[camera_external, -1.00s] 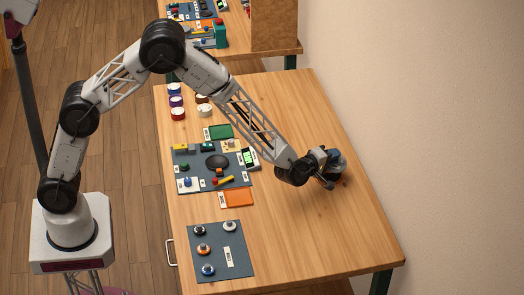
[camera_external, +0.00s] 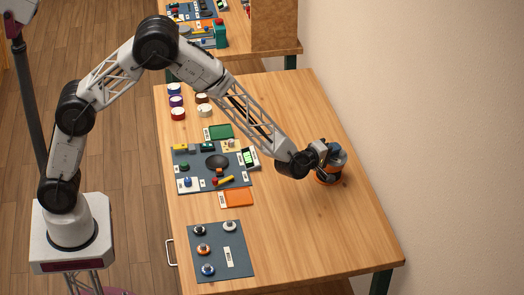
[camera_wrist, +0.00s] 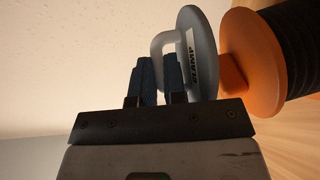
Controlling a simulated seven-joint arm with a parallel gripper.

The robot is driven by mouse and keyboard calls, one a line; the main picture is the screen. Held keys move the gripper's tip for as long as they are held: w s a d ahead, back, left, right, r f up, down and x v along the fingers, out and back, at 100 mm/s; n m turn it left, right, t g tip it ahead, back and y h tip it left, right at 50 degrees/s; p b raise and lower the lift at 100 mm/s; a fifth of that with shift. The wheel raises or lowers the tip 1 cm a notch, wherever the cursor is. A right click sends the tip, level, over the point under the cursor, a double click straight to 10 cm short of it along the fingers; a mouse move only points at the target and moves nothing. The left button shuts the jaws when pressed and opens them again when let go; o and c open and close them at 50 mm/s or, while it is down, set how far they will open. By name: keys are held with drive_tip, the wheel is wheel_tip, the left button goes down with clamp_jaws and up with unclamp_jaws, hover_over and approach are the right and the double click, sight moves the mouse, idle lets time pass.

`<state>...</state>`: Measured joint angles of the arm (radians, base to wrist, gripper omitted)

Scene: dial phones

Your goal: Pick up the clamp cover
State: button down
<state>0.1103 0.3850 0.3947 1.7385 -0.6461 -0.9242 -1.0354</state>
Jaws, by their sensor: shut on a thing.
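The clamp cover (camera_wrist: 205,60) is a blue-grey disc with a pale loop handle and a label reading "CLAMP". In the outside view the cover (camera_external: 339,157) is at the right of the table, at the end of my arm. My gripper (camera_wrist: 158,72) has its two blue fingers at the handle and is shut on it. It also shows in the outside view (camera_external: 325,156). An orange flanged body (camera_wrist: 250,62) with a dark ribbed part stands beyond the disc; its orange rim (camera_external: 329,180) shows below the cover. The wrist view does not clearly show whether cover and body touch.
A dark panel (camera_external: 183,159) with several small parts, a green tray (camera_external: 221,132) and an orange tray (camera_external: 237,198) lie left of my gripper. Another panel (camera_external: 237,262) with several knobs is at the front. The table (camera_external: 325,235) is clear in front of my gripper.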

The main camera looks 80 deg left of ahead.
drive_tip(key=shift+s+r, duration=0.35)
drive_tip(key=s+r, duration=0.1)
drive_tip(key=s, duration=1.4)
drive_tip(key=shift+s+a+r, duration=0.15)
drive_tip(key=shift+a+r, duration=0.05)
drive_tip(key=shift+s+a+r+n+g+y, duration=0.3)
drive_tip(key=shift+a+r+n, duration=0.5)
drive_tip(key=shift+n, duration=0.25)
drive_tip(key=shift+s+a+r+n+g+y, duration=0.2)
drive_tip(key=shift+s+a+r+n+y, duration=0.1)
drive_tip(key=shift+a+r+n, duration=0.6)
drive_tip(key=shift+w+d+f, duration=0.15)
drive_tip(key=shift+w+d, duration=0.05)
drive_tip(key=shift+d, duration=0.05)
drive_tip(key=w, duration=0.5)
drive_tip(key=w+f, duration=0.1)
drive_tip(key=w, duration=0.9)
drive_tip(key=shift+w+a+f, duration=0.15)
drive_tip(key=shift+w+f, duration=0.05)
drive_tip(key=shift+w, duration=0.15)
drive_tip(key=shift+f, duration=0.1)
